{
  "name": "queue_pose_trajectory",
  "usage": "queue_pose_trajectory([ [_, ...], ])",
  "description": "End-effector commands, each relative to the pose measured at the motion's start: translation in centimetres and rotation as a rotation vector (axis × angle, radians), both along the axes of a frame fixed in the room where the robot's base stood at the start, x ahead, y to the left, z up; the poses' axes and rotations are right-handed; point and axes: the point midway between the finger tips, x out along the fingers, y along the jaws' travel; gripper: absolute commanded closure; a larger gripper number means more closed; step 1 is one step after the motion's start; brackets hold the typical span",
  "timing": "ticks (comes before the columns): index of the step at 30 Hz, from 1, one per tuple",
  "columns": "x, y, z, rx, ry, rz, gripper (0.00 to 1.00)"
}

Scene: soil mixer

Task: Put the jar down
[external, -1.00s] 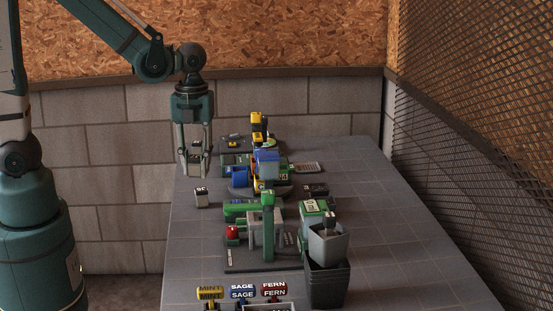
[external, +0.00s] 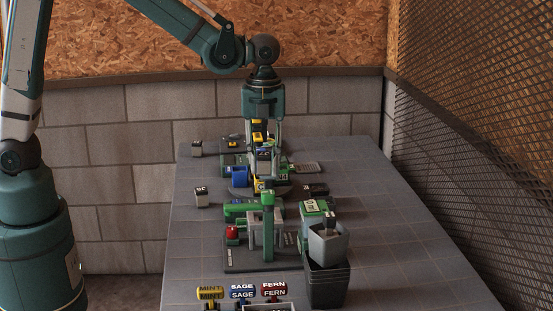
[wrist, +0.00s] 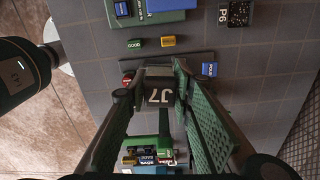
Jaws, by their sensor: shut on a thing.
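My gripper (external: 264,148) is over the green and blue machinery at the back middle of the table. In the wrist view my gripper (wrist: 155,82) is shut on a small dark grey jar marked J7 (wrist: 160,96), which sits between the two green-padded fingers. In the external view the held jar is small and overlaps the machine behind it, so whether it touches anything below is hard to tell.
A green and grey press (external: 268,225) with a red button stands mid-table. A grey pot (external: 328,243) sits in dark stacked pots (external: 327,285). The table's right side (external: 390,230) is clear.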

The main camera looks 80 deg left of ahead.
Motion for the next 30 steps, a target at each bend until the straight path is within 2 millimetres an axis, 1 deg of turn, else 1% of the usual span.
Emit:
queue_pose_trajectory([
  [1, 1.3, -0.7, 0.1, 0.000, 0.000, 0.000, 0.89],
  [3, 2.8, -1.7, 0.1, 0.000, 0.000, 0.007, 0.89],
  [8, 6.3, -4.0, 0.2, 0.000, 0.000, 0.020, 0.89],
  [12, 9.1, -6.1, 0.2, 0.000, 0.000, 0.032, 0.89],
  [20, 14.2, -10.5, -0.1, 0.000, 0.000, 0.055, 0.89],
  [30, 20.0, -17.1, -1.0, 0.000, 0.000, 0.083, 0.89],
])
